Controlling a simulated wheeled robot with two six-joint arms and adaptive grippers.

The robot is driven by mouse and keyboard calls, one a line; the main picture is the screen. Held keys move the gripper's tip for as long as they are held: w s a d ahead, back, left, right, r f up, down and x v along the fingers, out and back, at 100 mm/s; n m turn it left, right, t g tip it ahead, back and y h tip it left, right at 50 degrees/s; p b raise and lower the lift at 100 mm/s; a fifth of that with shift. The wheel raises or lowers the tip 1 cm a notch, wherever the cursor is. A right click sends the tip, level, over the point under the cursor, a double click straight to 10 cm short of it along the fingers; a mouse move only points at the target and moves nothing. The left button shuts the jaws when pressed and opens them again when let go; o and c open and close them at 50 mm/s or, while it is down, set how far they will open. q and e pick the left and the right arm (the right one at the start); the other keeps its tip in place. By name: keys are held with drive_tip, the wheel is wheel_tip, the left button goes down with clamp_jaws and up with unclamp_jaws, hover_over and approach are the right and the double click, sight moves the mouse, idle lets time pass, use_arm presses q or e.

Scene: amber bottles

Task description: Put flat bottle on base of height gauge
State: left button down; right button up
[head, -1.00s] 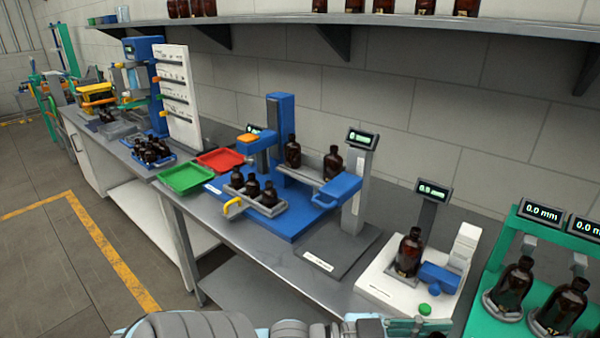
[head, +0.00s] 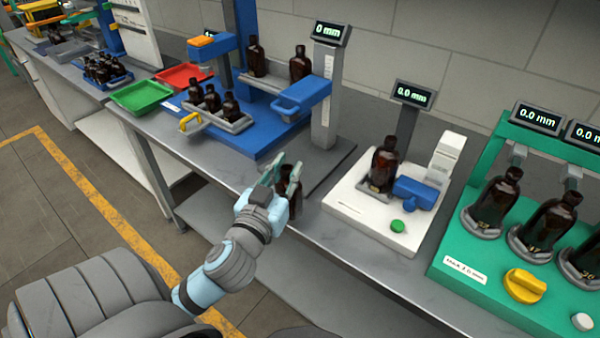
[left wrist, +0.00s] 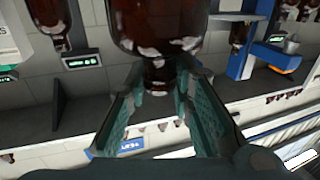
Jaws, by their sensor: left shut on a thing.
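My left gripper (head: 282,180) is shut on a dark amber bottle (head: 290,190), which it holds roughly upright over the front edge of the bench. In the left wrist view the same bottle (left wrist: 160,35) sits between the two green fingers (left wrist: 160,105), and the picture is upside down. The gripper hides the plate's front part. I cannot tell whether the bottle touches anything. My right gripper is not in view.
A blue stand (head: 262,138) with several bottles is left of the gauge. A white station (head: 350,205) with one bottle is right, and a green fixture (head: 450,240) with several bottles is farther right. Red and green trays (head: 142,96) lie at left.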

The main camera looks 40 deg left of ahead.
use_arm(q)
drive_tip(key=shift+a+n+g+y+b, duration=0.3)
drive_tip(key=shift+a+n+y, duration=0.2)
drive_tip(key=shift+a+y, duration=0.3)
drive_tip(key=f+b+x, duration=0.1)
drive_tip(key=b+x, duration=0.3)
drive_tip(key=x, duration=1.4)
drive_tip(key=shift+s+a+f+b, duration=0.15)
drive_tip(key=shift+a+b, duration=0.05)
drive_tip(key=shift+b, duration=0.2)
drive_tip(key=c, duration=1.4)
unclamp_jaws()
drive_tip(key=shift+f, duration=0.1)
